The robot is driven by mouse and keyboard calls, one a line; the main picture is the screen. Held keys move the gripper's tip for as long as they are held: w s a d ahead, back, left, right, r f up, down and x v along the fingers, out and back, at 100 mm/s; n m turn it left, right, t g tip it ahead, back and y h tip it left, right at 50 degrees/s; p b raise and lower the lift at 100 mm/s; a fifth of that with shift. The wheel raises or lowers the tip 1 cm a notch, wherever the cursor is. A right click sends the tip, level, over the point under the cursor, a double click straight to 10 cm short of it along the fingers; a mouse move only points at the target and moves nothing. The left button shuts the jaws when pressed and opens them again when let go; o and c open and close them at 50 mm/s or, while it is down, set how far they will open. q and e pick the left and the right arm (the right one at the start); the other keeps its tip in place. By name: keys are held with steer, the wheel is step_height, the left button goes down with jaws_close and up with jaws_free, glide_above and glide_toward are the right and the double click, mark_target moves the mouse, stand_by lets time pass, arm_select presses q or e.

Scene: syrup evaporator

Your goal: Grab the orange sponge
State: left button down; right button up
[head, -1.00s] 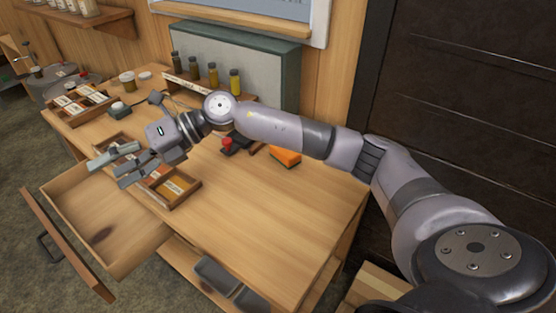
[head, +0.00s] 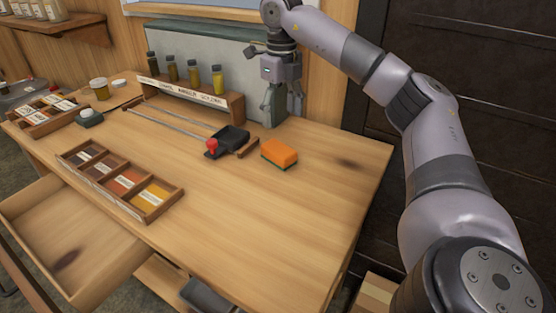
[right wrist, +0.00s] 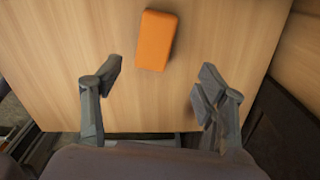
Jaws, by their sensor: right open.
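The orange sponge (head: 279,153) lies flat on the wooden desk (head: 240,220), with a dark green underside showing at its edge. My right gripper (head: 284,116) points down above the back part of the desk, behind the sponge in the head view. In the right wrist view the sponge (right wrist: 157,40) lies beyond the fingertips, between the lines of the two fingers and not touching them. The right gripper (right wrist: 157,80) is open and empty. My left gripper is not in view.
A divided wooden tray (head: 120,182) is at the left, above an open drawer (head: 70,235). The desk's right front is clear.

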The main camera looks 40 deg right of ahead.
glide_above(279, 148)
steer(key=f, duration=0.4)
steer(key=shift+d+f, duration=0.25)
steer(key=shift+d, duration=0.15)
steer(key=shift+a+f, duration=0.2)
steer(key=shift+f, duration=1.3)
steer(key=shift+a+f, duration=0.15)
steer(key=shift+f, duration=1.35)
steer(key=c, duration=1.2)
